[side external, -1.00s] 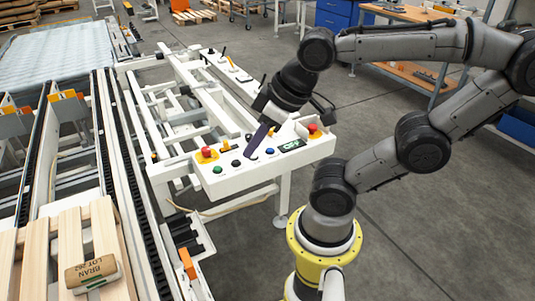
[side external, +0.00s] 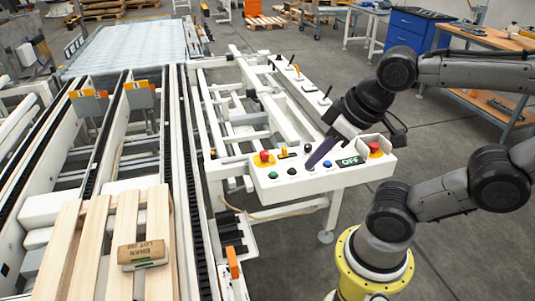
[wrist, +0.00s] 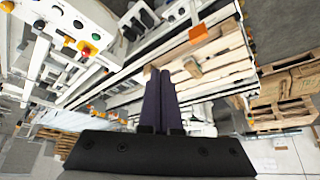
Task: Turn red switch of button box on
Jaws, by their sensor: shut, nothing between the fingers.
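The white button box (side external: 300,182) stands in the middle of the side view. A red mushroom-shaped knob on a yellow plate (side external: 264,156) is at its left end, and a second red knob (side external: 375,148) is at its right end. I cannot tell which one is the task's red switch. The display (side external: 350,161) reads OFF. My gripper (side external: 309,167) is shut and empty, its purple fingers slanting down over the panel between a black button and the blue button (side external: 327,164). Contact cannot be told. The wrist view shows the shut fingers (wrist: 160,72) and a red knob (wrist: 86,48).
A green button (side external: 273,174) and a black button (side external: 292,170) sit along the front. A conveyor frame lies left of the box, with a wooden pallet (side external: 90,255) carrying a labelled block (side external: 142,254).

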